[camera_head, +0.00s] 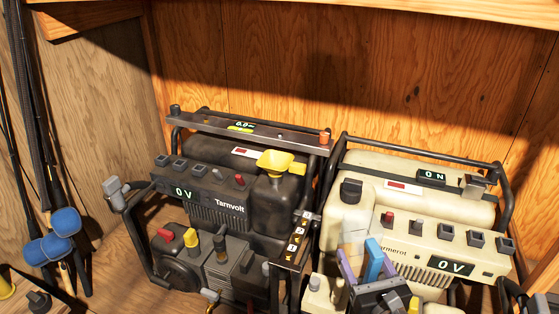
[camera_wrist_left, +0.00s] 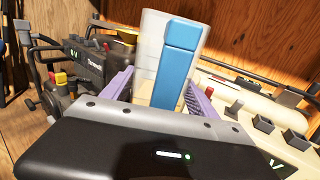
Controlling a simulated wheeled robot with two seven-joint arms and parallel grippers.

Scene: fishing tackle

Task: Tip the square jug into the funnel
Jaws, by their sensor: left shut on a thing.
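The square jug is whitish and translucent with a blue handle strip; it shows in the head view (camera_head: 353,238) and the left wrist view (camera_wrist_left: 150,55). My left gripper (camera_head: 367,264) has purple fingers on either side of the jug and is shut on it. The jug is in front of the cream generator, right of and nearer than the funnel, and apart from it. It looks roughly upright; its contents are not clear. The yellow funnel (camera_head: 276,160) sits on top of the black generator's tank, and part of it shows in the left wrist view (camera_wrist_left: 124,34). My right gripper is not in view.
The black Tarnvolt generator (camera_head: 185,172) has a bar across its back frame. The cream generator (camera_head: 420,195) stands close on its right, with frame tubes and knobs sticking up. Rods with blue ends (camera_head: 66,222) lean at the left. Wooden walls enclose the back and left.

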